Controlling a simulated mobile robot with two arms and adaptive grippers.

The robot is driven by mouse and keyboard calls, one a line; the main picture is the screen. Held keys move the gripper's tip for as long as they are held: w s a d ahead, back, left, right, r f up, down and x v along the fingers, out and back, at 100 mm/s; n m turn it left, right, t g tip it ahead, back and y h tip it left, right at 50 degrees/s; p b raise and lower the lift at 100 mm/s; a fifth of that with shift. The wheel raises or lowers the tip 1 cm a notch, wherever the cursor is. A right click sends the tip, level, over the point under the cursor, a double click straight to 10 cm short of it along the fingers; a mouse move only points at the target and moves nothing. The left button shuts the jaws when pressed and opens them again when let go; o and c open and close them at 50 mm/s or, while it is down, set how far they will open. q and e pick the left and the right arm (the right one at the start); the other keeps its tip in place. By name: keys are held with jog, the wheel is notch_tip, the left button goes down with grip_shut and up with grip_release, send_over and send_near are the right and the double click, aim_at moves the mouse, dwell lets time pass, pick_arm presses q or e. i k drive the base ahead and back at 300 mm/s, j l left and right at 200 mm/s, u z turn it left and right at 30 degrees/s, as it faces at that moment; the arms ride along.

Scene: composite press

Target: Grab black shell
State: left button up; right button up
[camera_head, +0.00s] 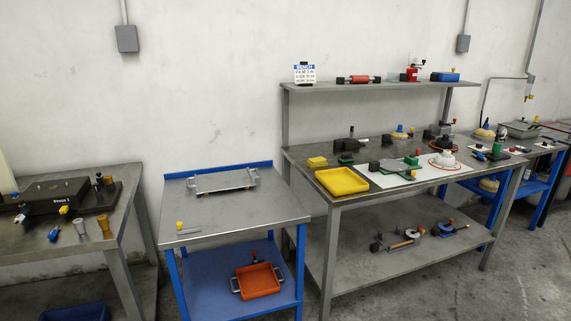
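No thing in view is clearly a black shell. Several dark objects could be it, but they are too small to tell. A flat black unit (50,190) with pale lettering lies on the left bench. A dark block (347,145) sits at the back of the long bench in the middle. A smaller black block (374,166) is near the white mat. Neither of my grippers shows in the head view, so their distance to these things cannot be seen.
A blue-framed table (240,215) carries a grey metal tray (222,180), with an orange tray (257,281) on its lower shelf. A yellow tray (342,180) sits on the long bench (345,204). Bare floor (465,285) shows at right.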

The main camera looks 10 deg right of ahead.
aim_at(443, 144)
jog(key=i+l+z, duration=0.15)
jog(key=i+z, duration=0.45)
jog(key=z, duration=0.2)
jog(key=i+z, duration=0.4)
jog(key=i+j+z, duration=0.15)
jog(key=z, duration=0.25)
jog(key=i+z, duration=0.4)
jog(key=i, duration=0.5)
